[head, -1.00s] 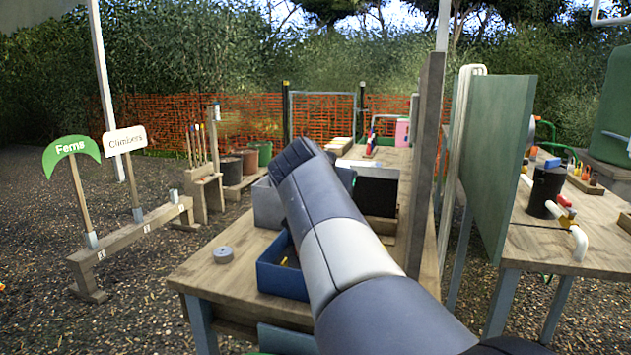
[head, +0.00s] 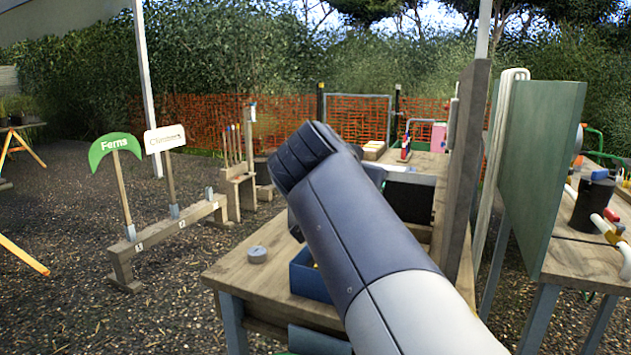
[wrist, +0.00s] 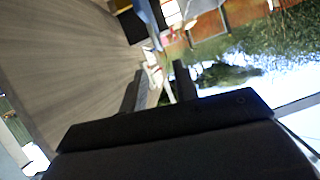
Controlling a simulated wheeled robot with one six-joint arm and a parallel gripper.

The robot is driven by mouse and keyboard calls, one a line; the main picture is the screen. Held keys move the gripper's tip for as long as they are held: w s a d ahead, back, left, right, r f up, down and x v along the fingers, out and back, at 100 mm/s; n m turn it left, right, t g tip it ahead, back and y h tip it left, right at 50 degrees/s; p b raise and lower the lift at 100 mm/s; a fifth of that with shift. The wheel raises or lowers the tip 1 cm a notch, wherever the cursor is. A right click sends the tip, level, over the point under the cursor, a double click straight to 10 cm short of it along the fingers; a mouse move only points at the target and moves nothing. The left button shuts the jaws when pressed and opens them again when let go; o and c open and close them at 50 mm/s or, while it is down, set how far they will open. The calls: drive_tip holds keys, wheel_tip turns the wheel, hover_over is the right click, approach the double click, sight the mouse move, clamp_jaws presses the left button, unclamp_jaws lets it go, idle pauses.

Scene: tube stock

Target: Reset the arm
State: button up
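My arm (head: 365,235) reaches up from the lower right of the head view, over the near wooden bench. Its rounded dark joint (head: 308,155) is the farthest part I see there; my gripper is hidden in that view. In the wrist view my gripper (wrist: 158,85) shows two dark fingers standing apart, with nothing seen between them. A brown wooden surface fills the left of that tilted view, and sky and trees fill the right.
The near bench (head: 235,275) carries a grey round piece (head: 257,254) and a blue bin (head: 306,277) partly behind my arm. A wooden post (head: 466,170) and green panel (head: 540,170) stand to the right. Sign rack (head: 160,235) stands left, with open gravel around it.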

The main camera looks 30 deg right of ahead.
drive_tip(key=shift+w+d+f, duration=0.1)
drive_tip(key=x, duration=1)
drive_tip(key=shift+w+d+f, duration=0.15)
drive_tip(key=shift+d, duration=0.1)
drive_tip(key=shift+w+a, duration=0.1)
drive_tip(key=shift+a, duration=0.1)
